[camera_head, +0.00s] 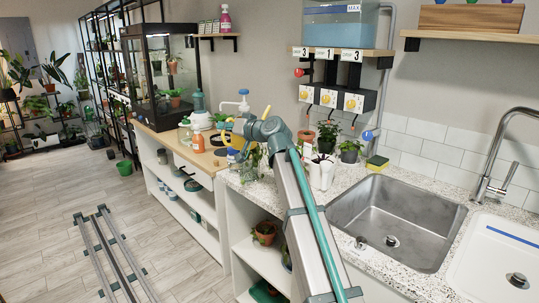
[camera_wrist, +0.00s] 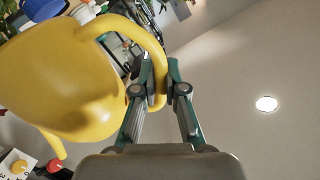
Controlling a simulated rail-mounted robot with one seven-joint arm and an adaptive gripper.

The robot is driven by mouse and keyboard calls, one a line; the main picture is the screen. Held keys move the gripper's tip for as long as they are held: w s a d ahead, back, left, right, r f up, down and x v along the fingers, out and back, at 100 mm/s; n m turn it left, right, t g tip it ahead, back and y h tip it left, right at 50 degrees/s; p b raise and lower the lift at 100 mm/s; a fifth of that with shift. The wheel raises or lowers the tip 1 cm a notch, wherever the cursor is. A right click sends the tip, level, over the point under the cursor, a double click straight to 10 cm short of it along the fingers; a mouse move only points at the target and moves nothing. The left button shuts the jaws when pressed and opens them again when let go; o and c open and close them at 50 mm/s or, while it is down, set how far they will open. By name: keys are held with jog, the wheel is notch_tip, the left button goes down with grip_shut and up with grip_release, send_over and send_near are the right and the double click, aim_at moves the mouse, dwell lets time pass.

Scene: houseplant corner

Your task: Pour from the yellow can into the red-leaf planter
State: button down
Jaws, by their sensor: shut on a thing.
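The yellow can (camera_wrist: 60,80) fills the left of the wrist view, with its curved handle (camera_wrist: 150,45) reaching between my fingers. My gripper (camera_wrist: 160,80) is shut on that handle. In the head view, small yellow parts of the can (camera_head: 239,126) show beside my arm, above the counter; the arm hides most of it. I cannot tell its exact tilt or whether anything flows from it. Several potted plants stand on the counter behind my arm. A white pot (camera_head: 322,175) with dark foliage may be the red-leaf planter, but its leaf colour is unclear.
Dispensers (camera_head: 338,99) hang on the wall above. An orange bottle (camera_head: 198,142) stands on the wooden counter at left. A glass cabinet (camera_head: 160,75) is beyond it.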

jog(key=shift+a+r, duration=0.1)
jog(key=s+a+r+p, duration=0.2)
jog(key=a+r, duration=0.1)
jog(key=shift+s, duration=0.3)
dwell(0.5)
dwell(0.3)
notch_tip(320, 180, up, 11)
jog(key=p, duration=1.1)
jog(key=shift+p, duration=0.4)
